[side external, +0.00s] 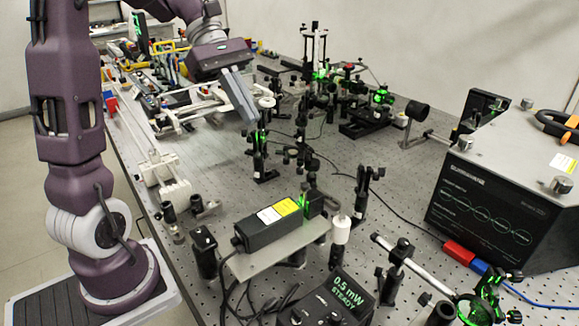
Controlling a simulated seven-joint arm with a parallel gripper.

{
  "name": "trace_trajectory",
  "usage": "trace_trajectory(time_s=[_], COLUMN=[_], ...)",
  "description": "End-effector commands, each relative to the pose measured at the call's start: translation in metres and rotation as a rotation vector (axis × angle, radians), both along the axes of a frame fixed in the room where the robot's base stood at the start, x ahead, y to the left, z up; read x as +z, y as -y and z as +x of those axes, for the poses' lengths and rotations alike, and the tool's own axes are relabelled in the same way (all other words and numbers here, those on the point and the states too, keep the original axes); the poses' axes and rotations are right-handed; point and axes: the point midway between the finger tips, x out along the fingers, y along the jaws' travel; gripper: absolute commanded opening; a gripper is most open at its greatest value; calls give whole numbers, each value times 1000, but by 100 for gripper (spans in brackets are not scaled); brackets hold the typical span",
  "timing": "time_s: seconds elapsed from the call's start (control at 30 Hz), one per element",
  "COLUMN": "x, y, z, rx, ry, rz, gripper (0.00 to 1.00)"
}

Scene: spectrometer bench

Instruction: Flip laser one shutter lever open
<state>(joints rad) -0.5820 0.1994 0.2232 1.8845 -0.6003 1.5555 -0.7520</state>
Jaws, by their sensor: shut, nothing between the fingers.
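A black laser box (270,228) with white and yellow labels sits on a raised metal plate in the lower middle of the side external view. Green light shows at its front end block (314,203). A white cylindrical knob (340,229) stands just right of that block; I cannot tell whether it belongs to the shutter lever. The lever's position is not clear. My gripper (263,97) is shut and empty, in the upper middle, above and behind the laser and well apart from it. Its fingertips are small and hard to make out.
A display box (345,290) reading "0.5 mW STEADY" stands in front of the laser. A large black instrument (500,215) is at right. Posts and optics (262,150) crowd the perforated bench (215,155). Cables lie around the laser. Some bare bench shows left of it.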

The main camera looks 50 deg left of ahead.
Motion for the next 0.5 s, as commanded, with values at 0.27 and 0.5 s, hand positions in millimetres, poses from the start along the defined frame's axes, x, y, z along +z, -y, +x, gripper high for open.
trace_trajectory(time_s=[0.27,0.5], x=[-19,-60], y=[18,53], z=[2,7], rx=[-6,-6], ry=[-3,-4], rz=[0,-1], gripper=[0,0])
